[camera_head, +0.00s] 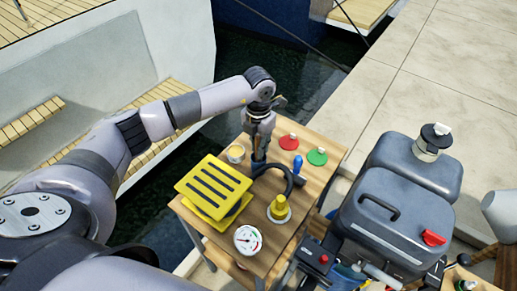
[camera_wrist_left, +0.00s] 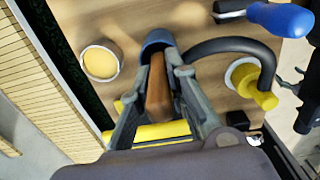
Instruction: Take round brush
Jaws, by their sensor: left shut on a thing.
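My left gripper (camera_head: 259,160) reaches down over the small wooden table. In the left wrist view its two fingers (camera_wrist_left: 163,80) are closed on the sides of a brown, wooden-looking piece (camera_wrist_left: 158,95) with a dark blue-grey rounded end (camera_wrist_left: 158,41). I take this piece to be the round brush. In the head view the gripper mostly hides it. Its bristles cannot be made out, and I cannot tell whether it is lifted clear of the tabletop.
The wooden table (camera_head: 225,257) also holds a yellow slotted block (camera_head: 213,187), a black curved tube (camera_head: 296,178), a yellow-topped piece (camera_head: 280,205), a dial gauge (camera_head: 247,239), a small round pot (camera_head: 236,153), red (camera_head: 289,142) and green (camera_head: 317,156) discs. A grey lidded box (camera_head: 390,225) stands right.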

